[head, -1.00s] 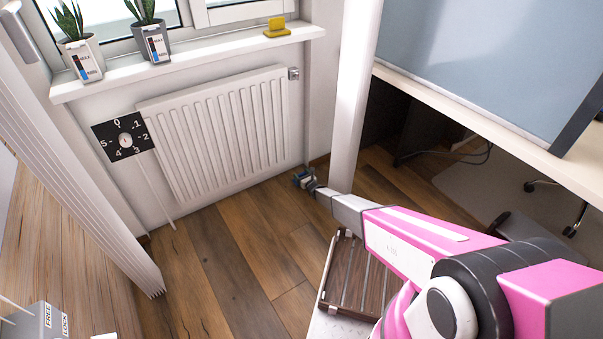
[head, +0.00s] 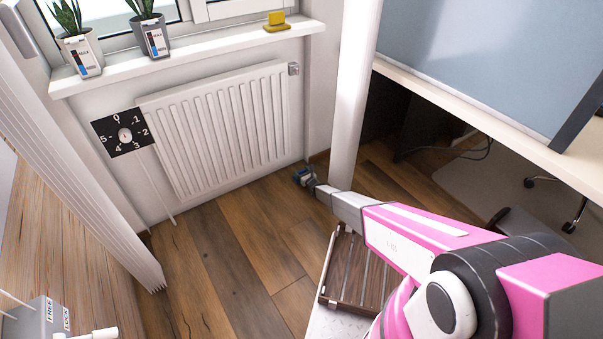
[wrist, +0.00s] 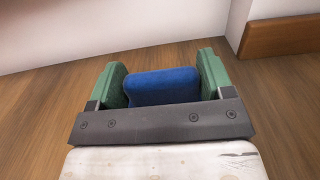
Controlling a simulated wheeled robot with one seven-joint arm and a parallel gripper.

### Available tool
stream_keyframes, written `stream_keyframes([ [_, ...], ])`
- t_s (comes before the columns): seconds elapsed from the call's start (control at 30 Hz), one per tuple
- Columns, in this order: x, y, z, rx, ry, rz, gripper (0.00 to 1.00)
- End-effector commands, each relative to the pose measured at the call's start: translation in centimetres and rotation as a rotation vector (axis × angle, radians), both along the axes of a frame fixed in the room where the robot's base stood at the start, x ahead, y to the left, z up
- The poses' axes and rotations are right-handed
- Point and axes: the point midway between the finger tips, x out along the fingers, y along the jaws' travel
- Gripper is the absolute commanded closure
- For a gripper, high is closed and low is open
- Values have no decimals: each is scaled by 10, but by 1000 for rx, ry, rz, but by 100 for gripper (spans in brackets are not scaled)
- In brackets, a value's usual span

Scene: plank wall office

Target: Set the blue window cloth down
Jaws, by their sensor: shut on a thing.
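The blue window cloth (wrist: 162,87) is a folded blue bundle between the two green fingers of my gripper (wrist: 162,84) in the wrist view. The fingers press on it from both sides, so my gripper is shut on it. In the head view my gripper (head: 306,178) shows small at the end of my pink and white arm, in front of the wall below the radiator's right end. The cloth is too small there to make out clearly. Wooden floor shows around the gripper in the wrist view, with a white wall ahead.
A white radiator (head: 222,125) hangs under the window sill (head: 200,48), which bears two potted plants and a yellow object (head: 277,22). A white post (head: 354,90) and a desk (head: 470,115) stand right. A dark slatted rack (head: 358,272) lies below my arm. Wooden floor (head: 225,260) is clear left.

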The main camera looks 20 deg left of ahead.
Motion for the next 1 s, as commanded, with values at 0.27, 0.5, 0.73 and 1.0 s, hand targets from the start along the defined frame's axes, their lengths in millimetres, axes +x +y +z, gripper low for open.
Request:
stream_keyframes([
  [0.27,0,0,-5,0,0,0,50],
  [0.5,0,0,-5,0,0,0,0],
  [0.73,0,0,0,1,-1,0,0],
  [1.0,-7,2,42,0,0,1,0],
])
